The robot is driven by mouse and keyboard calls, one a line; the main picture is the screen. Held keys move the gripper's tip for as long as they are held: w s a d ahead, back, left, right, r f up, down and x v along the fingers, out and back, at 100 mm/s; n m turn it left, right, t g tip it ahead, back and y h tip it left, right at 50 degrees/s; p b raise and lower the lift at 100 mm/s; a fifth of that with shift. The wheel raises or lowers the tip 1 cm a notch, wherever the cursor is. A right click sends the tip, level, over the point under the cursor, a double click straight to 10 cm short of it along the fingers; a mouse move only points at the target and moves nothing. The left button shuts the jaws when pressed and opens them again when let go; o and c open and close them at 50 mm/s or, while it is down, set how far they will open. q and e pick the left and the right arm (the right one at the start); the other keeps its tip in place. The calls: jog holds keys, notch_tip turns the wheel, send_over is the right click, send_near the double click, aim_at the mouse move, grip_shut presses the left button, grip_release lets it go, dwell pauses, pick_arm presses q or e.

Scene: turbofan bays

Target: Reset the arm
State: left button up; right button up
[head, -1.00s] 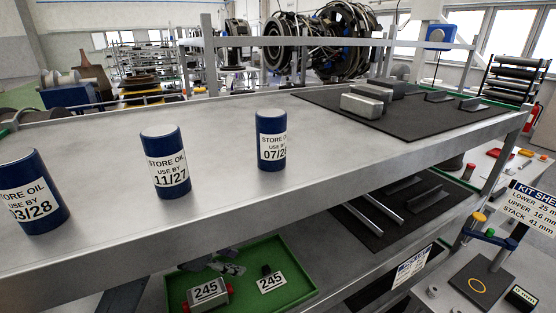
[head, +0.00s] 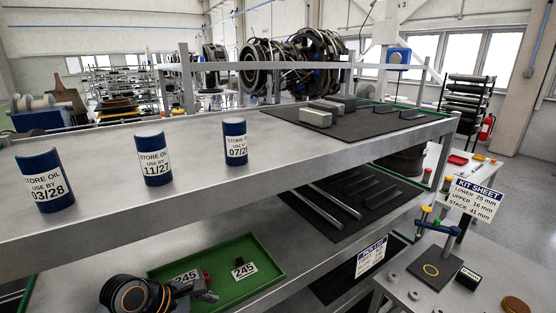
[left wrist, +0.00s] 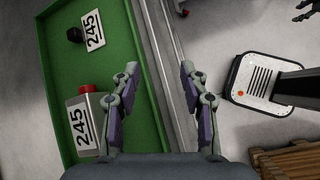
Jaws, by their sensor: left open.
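My left gripper (head: 204,289) is at the bottom of the head view, by the near left part of a green tray (head: 270,289). In the left wrist view its fingers (left wrist: 160,74) are apart with nothing between them, over the tray's rim and the shelf edge. A dark jointed shape, apparently my right gripper (left wrist: 301,10), is cut off at the top right of the left wrist view.
A small black part (head: 239,262) lies by a second 245 label in the tray. Blue oil cans (head: 153,159) stand on the upper shelf (head: 200,198). A side table with a kit sheet (head: 474,199) is at right. A wooden pallet (left wrist: 290,160) lies at lower right in the left wrist view.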

pick_arm(q)
jog(key=s+a+f+m+g+y, duration=0.1)
jog(key=s+a+f+m+y, duration=0.35)
jog(key=s+m, duration=0.55)
jog(key=s+a+f+m+y, duration=0.3)
jog(key=s+f+m, duration=0.2)
jog(key=s+m, duration=0.45)
notch_tip(320, 180, down, 35)
jog(key=a+m+g+b, duration=0.2)
jog(key=a+b, duration=0.1)
jog(key=b, duration=0.5)
jog(key=s+f+b, duration=0.5)
jog(key=s+f, duration=1.4)
jog(key=f, duration=0.2)
jog(key=shift+a+g, duration=0.3)
jog(key=shift+a, duration=0.05)
pick_arm(e)
notch_tip(320, 180, down, 13)
jog(key=s, duration=0.2)
jog(key=shift+f, duration=0.15)
pick_arm(q)
jog(key=shift+f+n, duration=0.1)
jog(key=shift+n, duration=0.15)
pick_arm(e)
jog(key=shift+a, duration=0.1)
